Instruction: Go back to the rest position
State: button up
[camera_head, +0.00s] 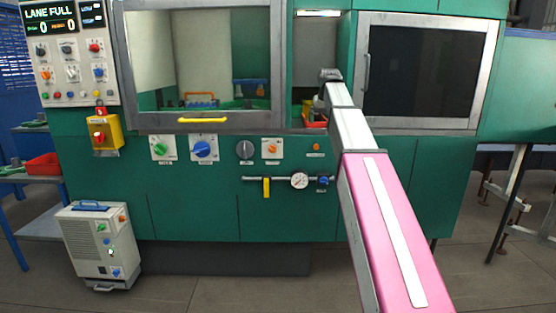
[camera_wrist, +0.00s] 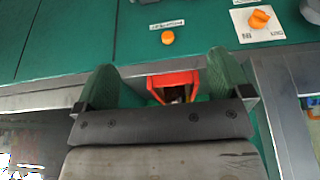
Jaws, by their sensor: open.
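My gripper (camera_wrist: 164,66) shows in the wrist view with two green fingers spread apart. It is open, and nothing is gripped between the fingers. A red tray (camera_wrist: 172,78) shows between and beyond the fingers, with something small and dark in it that I cannot make out. In the head view my pink and white arm reaches up to the narrow open bay of the green machine (camera_head: 290,205). A red tray (camera_head: 315,124) sits at the bottom of that bay. My gripper is mostly hidden there behind the arm. No amber bottle is clearly visible.
A framed window (camera_head: 200,60) with a yellow handle is left of the bay; a dark door (camera_head: 420,72) is right of it. Knobs and a gauge (camera_head: 299,180) line the front below. A grey unit (camera_head: 98,245) stands on the floor at left. The front floor is clear.

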jog(key=s+f+g, duration=0.1)
jog(key=s+f, duration=0.5)
jog(key=f, duration=0.7)
jog(key=s+f+g, duration=0.1)
jog(key=s+f, duration=0.6)
jog(key=f, duration=0.7)
jog(key=s+f+g, duration=0.1)
jog(key=s+f, duration=0.5)
jog(key=f, duration=0.7)
jog(key=s+f, duration=1.1)
jog(key=s, duration=0.1)
jog(key=shift+s+g, duration=0.4)
